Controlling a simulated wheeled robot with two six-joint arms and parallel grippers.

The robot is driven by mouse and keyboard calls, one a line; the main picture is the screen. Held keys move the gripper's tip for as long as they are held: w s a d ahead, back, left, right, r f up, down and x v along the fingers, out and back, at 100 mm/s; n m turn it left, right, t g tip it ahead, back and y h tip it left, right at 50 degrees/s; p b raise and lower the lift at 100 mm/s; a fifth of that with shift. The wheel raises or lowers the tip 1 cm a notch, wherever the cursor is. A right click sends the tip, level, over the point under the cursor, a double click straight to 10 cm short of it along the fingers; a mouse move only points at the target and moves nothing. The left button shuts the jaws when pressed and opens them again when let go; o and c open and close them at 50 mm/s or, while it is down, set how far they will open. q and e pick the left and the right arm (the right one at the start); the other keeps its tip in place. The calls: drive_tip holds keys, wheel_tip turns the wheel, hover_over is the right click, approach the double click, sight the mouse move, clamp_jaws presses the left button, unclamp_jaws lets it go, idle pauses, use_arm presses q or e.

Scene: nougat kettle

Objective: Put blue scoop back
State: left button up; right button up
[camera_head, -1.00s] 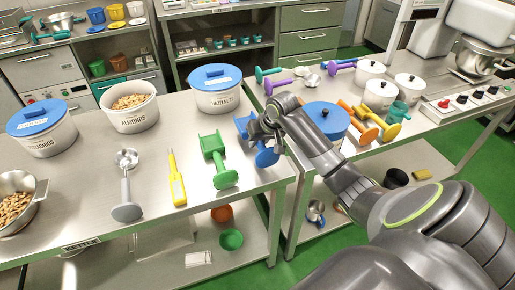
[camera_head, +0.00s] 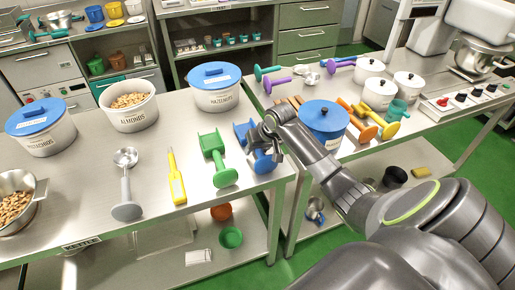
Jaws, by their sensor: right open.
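The blue scoop (camera_head: 263,163) lies near the right end of the left steel table, to the right of the green scoop (camera_head: 213,155). Its bowl points away and its knobbed handle end faces the near edge. My right gripper (camera_head: 266,146) is open over the right side of the blue scoop and hides part of it. I cannot tell whether the fingers touch it. My left gripper is not in view.
The hazelnut tub (camera_head: 216,92) stands behind the scoops. A blue-lidded pot (camera_head: 324,122) and orange scoops (camera_head: 357,124) are on the right table, beyond a gap.

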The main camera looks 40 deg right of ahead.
drive_tip(key=shift+r, duration=0.1)
drive_tip(key=v, duration=1.2)
